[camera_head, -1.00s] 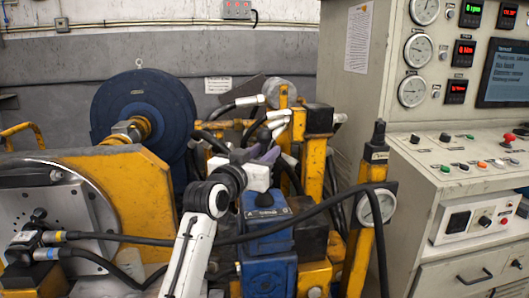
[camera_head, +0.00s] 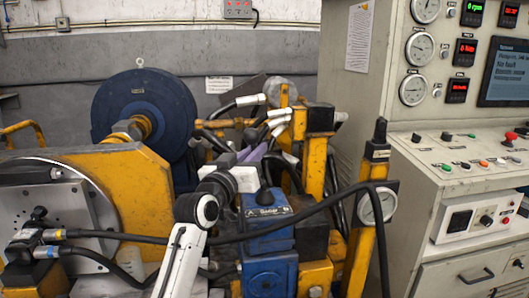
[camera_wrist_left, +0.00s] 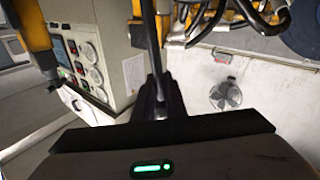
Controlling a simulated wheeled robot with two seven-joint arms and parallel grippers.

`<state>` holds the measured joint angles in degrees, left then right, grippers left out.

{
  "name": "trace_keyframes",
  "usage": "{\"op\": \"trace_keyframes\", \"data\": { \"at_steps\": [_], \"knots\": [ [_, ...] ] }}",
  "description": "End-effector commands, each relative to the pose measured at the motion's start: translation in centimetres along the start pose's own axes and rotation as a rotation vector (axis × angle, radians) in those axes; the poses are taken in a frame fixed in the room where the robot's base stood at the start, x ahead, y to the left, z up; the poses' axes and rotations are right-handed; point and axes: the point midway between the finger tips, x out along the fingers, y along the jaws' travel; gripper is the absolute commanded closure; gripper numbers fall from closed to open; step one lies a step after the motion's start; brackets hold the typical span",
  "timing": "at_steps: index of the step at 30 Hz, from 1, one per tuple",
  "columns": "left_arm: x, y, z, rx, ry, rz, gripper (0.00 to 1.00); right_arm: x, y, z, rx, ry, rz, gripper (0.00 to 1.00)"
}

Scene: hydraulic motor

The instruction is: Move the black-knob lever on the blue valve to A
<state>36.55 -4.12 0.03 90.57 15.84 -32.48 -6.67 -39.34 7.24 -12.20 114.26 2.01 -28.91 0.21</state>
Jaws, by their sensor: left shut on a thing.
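The blue valve (camera_head: 268,240) stands low in the middle of the head view, with a dark boot (camera_head: 265,196) on its top face. My left gripper (camera_head: 256,154) is just above and behind the valve's top, to the left of the boot. In the left wrist view its dark fingers (camera_wrist_left: 158,98) are shut on a thin grey rod (camera_wrist_left: 149,40), taken as the black-knob lever. The rod runs up out of the picture. My right gripper is in no view.
Black hoses (camera_head: 330,203) cross in front of the valve. Yellow blocks and hose fittings crowd behind. The grey control cabinet (camera_head: 430,235) is at the right.

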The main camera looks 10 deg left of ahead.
Motion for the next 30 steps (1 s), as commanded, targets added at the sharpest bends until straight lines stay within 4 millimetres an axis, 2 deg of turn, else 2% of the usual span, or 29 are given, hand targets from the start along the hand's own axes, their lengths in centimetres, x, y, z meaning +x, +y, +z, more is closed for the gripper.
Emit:
{"op": "trace_keyframes", "data": {
  "at_steps": [1,6,16,17,20,30],
  "knots": [
    [-0.6,-1.0,0.7,-0.052,0.033,-0.003,1.0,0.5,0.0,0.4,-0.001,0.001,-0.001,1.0],
    [-1.8,-2.6,0.8,-0.188,0.126,-0.001,1.0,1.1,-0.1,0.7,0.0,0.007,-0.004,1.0],
    [-1.9,-2.9,0.5,-0.219,0.143,-0.001,1.0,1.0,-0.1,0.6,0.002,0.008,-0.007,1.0],
    [-1.9,-2.9,0.6,-0.219,0.143,-0.001,0.87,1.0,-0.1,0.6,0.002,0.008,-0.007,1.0],
    [-1.9,-2.9,0.5,-0.218,0.143,-0.001,0.7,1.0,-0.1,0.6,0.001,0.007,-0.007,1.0],
    [-2.1,-2.9,0.5,-0.215,0.143,-0.001,0.7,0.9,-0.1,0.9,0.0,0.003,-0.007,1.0]
  ]
}}
